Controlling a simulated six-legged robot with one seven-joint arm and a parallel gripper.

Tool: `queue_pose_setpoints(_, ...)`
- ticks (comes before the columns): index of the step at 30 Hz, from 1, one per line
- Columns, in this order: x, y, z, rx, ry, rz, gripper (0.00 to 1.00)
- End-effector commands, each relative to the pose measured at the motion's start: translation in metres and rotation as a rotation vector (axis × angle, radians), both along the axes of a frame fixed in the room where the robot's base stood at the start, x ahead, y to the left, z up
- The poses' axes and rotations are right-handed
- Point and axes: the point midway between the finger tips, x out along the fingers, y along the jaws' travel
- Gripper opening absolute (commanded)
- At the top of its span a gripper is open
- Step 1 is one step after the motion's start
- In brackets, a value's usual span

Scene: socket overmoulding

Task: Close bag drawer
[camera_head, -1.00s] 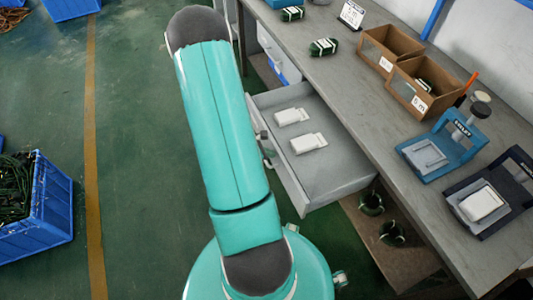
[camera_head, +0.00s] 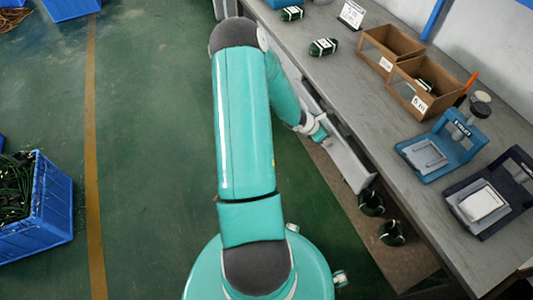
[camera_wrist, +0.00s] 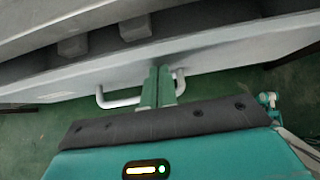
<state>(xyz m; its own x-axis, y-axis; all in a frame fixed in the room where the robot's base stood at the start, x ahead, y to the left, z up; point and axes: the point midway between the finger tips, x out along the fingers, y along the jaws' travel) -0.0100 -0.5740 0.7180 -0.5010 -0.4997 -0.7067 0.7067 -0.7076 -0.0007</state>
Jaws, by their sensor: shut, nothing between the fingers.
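A light bar handle (camera_wrist: 120,98) stands out from the front. My gripper (camera_wrist: 160,75) is shut and empty, its fingers at the drawer front within the span of the handle; the wrist view does not show for sure whether they touch it.
The workbench (camera_head: 410,165) carries cardboard boxes (camera_head: 420,85), a blue fixture (camera_head: 442,145), a dark fixture (camera_head: 488,195) and green bundles. Coiled green bundles (camera_head: 391,232) lie on a shelf below. A blue crate (camera_head: 40,205) stands at left. The green floor between is clear.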

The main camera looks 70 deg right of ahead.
Motion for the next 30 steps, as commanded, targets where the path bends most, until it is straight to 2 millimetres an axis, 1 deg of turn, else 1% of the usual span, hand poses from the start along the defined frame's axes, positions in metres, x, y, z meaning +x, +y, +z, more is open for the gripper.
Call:
queue_pose_setpoints(1,-0.008,-0.007,0.0,-0.001,0.001,-0.003,0.0)
queue_pose_setpoints(3,-0.016,-0.016,0.0,-0.002,0.001,-0.002,0.0)
queue_pose_setpoints(9,-0.031,-0.03,0.0,-0.001,0.0,-0.001,0.0)
queue_pose_setpoints(15,-0.036,-0.036,0.001,-0.002,0.001,-0.001,0.0)
queue_pose_setpoints(24,-0.04,-0.038,0.002,-0.007,0.006,-0.005,0.0)
queue_pose_setpoints(30,-0.036,-0.036,0.002,-0.008,0.007,-0.005,0.0)
